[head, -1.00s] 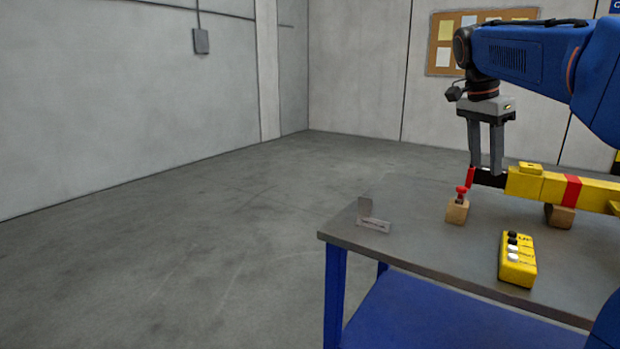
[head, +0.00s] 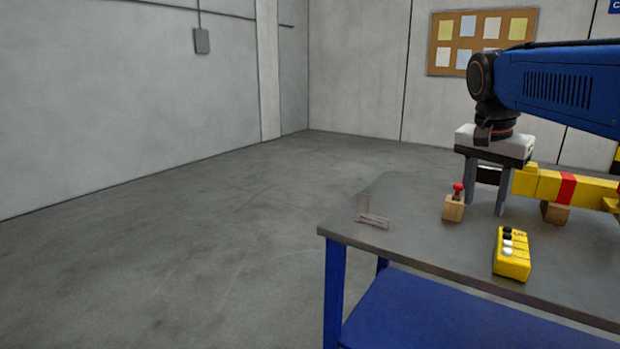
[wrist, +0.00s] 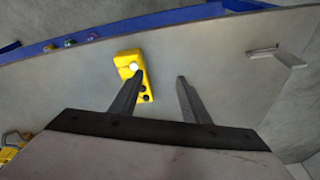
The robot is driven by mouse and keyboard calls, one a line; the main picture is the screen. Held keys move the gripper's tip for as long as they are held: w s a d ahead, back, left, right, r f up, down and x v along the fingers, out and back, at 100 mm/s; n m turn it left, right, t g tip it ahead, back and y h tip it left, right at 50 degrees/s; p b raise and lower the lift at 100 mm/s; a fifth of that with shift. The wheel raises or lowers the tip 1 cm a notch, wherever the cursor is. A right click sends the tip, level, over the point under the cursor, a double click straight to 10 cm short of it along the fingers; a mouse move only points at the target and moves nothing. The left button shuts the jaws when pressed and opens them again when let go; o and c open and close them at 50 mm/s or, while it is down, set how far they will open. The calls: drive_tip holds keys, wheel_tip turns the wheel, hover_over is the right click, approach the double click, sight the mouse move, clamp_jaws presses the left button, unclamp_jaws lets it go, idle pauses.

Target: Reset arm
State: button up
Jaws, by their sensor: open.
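My gripper (head: 487,196) is open and empty, pointing down above the grey table (head: 400,245) at the right of the head view. In the wrist view its two fingers (wrist: 162,84) are spread apart with nothing between them. One finger overlaps the yellow button box (wrist: 130,65) in that view. In the head view the yellow button box (head: 511,256) lies on the table nearer the front edge. My arm reaches in from the upper right.
A wooden block with a red knob (head: 454,207) stands left of my gripper. A yellow bar with a red band (head: 567,187) lies behind, with a wooden block (head: 555,212) under it. A small grey bracket (head: 372,218) sits near the table's left corner. Open floor lies left.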

drive_tip(key=s+a+f+n+t, duration=0.1)
drive_tip(key=s+a+f+n, duration=0.1)
drive_tip(key=s+f, duration=0.4)
drive_tip(key=s+a+f+n+t+y, duration=0.1)
drive_tip(key=s+a+f+n, duration=0.2)
drive_tip(key=s+f+n, duration=0.2)
drive_tip(key=s+a+f+n+y, duration=0.1)
drive_tip(key=s+a+f+n, duration=0.1)
drive_tip(key=s+f, duration=0.7)
wheel_tip(320, 180, down, 2)
drive_tip(key=shift+s+a+f+n+t, duration=0.1)
drive_tip(key=shift+s+a+n+t, duration=0.2)
drive_tip(key=shift+n, duration=0.5)
drive_tip(key=shift+w, duration=0.1)
